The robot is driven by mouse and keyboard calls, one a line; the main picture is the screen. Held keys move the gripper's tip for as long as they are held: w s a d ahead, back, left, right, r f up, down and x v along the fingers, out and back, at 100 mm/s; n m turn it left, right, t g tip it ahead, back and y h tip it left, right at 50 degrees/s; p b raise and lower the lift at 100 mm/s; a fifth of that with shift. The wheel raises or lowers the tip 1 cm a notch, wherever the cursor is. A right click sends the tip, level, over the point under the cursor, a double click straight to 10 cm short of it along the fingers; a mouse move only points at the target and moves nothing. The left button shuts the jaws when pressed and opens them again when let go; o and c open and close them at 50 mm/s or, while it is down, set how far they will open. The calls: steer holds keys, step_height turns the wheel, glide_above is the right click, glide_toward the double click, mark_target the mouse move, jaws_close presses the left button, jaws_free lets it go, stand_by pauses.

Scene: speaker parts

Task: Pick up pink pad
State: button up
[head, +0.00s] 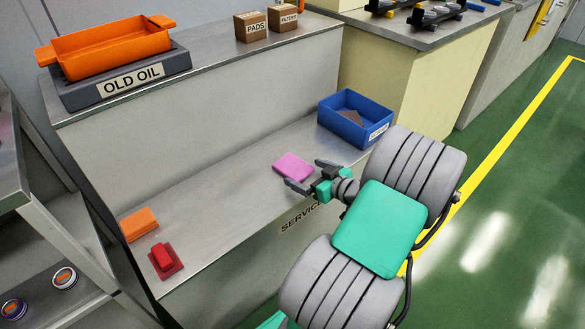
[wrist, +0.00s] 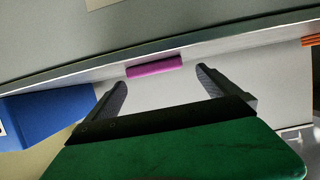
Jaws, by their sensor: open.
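The pink pad (head: 293,166) lies flat on the grey lower shelf in the head view. It also shows as a magenta strip in the wrist view (wrist: 154,67), beyond the fingertips and between their lines. My gripper (head: 306,175) is open and empty, just to the right of and in front of the pad in the head view. Its two fingers show in the wrist view (wrist: 160,78) with a gap between them. I cannot tell whether a finger touches the pad.
A blue bin (head: 352,121) stands on the shelf to the right. An orange block (head: 139,224) and a red part (head: 165,261) lie at the left end. The upper ledge holds an orange tray (head: 108,50) on an OLD OIL base and two boxes (head: 251,27).

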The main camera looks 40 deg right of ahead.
mark_target(292, 165)
steer(key=b+x, duration=0.1)
steer(key=x, duration=0.4)
steer(key=shift+w+r+b, duration=0.15)
steer(key=shift+w+b, duration=0.05)
steer(key=shift+b, duration=0.2)
steer(key=c, duration=1.3)
steer(key=shift+r, duration=0.15)
